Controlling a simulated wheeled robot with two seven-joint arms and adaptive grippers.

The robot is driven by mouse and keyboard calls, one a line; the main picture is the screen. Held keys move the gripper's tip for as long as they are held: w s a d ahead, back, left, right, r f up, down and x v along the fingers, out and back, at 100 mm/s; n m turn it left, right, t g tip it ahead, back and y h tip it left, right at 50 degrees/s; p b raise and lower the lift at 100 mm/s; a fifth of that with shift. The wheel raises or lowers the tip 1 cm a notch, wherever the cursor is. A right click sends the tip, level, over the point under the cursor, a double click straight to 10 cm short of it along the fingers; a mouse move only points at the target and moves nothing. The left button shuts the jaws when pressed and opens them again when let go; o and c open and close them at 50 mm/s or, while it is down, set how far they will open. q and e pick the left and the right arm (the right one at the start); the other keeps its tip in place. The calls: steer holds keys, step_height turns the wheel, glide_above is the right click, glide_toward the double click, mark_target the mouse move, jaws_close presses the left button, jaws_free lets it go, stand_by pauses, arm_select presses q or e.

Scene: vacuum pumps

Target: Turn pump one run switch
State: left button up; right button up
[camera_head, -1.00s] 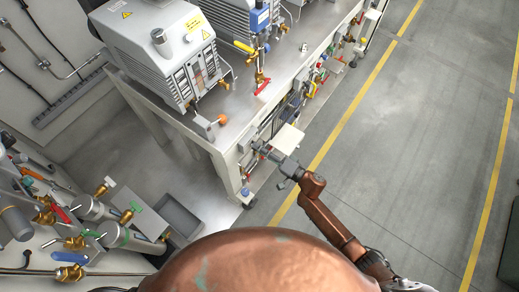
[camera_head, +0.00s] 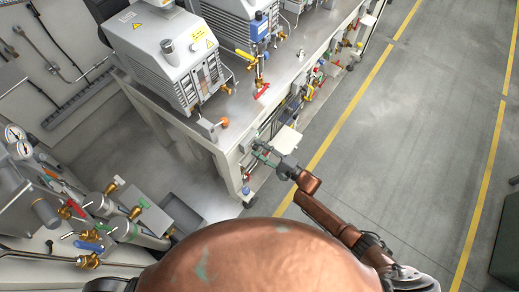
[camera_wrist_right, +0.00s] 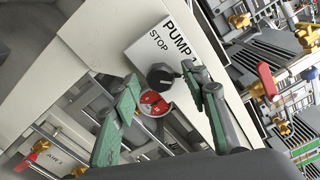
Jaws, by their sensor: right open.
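The run switch is a black round knob (camera_wrist_right: 163,75) on a pale plate (camera_wrist_right: 150,50) that reads "PUMP" and "STOP". A red round part (camera_wrist_right: 154,104) with white marks shows just below the knob. My right gripper (camera_wrist_right: 161,77) is open, with one green-padded finger on each side of the knob. Nothing shows held between the fingers, and I cannot tell whether they touch the knob. In the head view my right gripper (camera_head: 258,152) is at the front side of the pump bench (camera_head: 232,135); the switch is too small to make out there. My left gripper is not in view.
A grey vacuum pump (camera_head: 170,65) stands on the bench, with a second pump (camera_head: 235,25) behind it. A red-handled valve (camera_head: 262,91) is near the bench edge. Pipes and gauges (camera_head: 14,133) crowd the left. The floor (camera_head: 420,120) at right is clear.

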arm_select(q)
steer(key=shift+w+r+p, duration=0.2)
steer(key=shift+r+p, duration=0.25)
arm_select(e)
steer(key=shift+v, duration=1)
steer(key=shift+d, duration=0.1)
steer(key=shift+p+v, duration=0.6)
steer(key=shift+v, duration=0.8)
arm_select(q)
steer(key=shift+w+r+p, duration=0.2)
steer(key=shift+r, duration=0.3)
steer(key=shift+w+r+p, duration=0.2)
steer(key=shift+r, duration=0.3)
arm_select(e)
steer(key=v, duration=0.3)
steer(key=shift+s, duration=0.1)
